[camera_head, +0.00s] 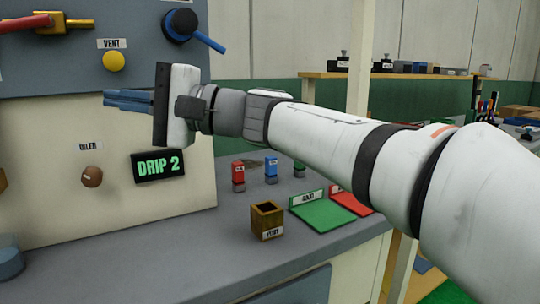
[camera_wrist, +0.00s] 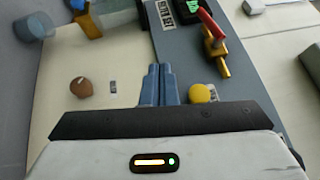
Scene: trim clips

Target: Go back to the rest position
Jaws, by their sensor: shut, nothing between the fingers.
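My arm reaches from the right across the bench, and my gripper (camera_head: 128,101) is held in front of the upright panel (camera_head: 60,190). In the wrist view the two blue fingers of my gripper (camera_wrist: 158,85) lie side by side, shut and empty. The gripper is below and right of the yellow VENT knob (camera_head: 113,61) in the head view. The brown OILER knob (camera_head: 92,177) is below it, near the black DRIP 2 display (camera_head: 160,165). Whether the fingers touch the panel cannot be told; no part is held.
A blue-handled valve (camera_head: 181,26) is above the gripper. A shelf (camera_head: 330,75) is behind.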

